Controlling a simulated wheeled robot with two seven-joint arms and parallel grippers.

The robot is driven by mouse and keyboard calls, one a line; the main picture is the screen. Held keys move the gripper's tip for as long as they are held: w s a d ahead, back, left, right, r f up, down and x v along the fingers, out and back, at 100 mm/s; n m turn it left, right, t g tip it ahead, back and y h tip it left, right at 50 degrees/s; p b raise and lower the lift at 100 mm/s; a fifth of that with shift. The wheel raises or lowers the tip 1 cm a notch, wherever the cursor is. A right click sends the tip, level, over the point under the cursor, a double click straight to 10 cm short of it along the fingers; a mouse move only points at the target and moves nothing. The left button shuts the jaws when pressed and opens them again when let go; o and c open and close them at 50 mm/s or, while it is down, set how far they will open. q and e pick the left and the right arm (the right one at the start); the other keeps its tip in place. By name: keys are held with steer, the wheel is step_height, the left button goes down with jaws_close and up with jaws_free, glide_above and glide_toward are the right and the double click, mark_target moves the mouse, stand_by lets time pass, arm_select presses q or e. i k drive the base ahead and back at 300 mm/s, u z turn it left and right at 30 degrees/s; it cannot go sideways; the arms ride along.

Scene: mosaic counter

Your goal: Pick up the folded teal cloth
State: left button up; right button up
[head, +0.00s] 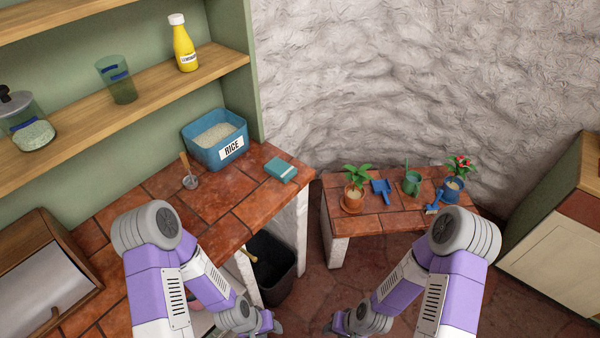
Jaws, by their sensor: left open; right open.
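The folded teal cloth (281,170) lies flat on the tiled counter (226,208), close to its right corner and to the right of the blue rice bin. My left gripper (275,325) is low at the bottom middle, well below the cloth in the picture and apart from it. My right gripper (332,326) is just to its right, also low and empty. Both are open, though their fingers are small and partly hidden by my wrists. Neither touches anything that I can see.
A dark waste bin (272,268) is below the counter edge. A low tiled bench (376,222) at right holds potted plants and small garden tools. Shelves (150,83) overhang at upper left.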

mark_target(279, 169)
steer(key=z, duration=1.2)
steer(key=i, duration=1)
steer(key=u, duration=2.25)
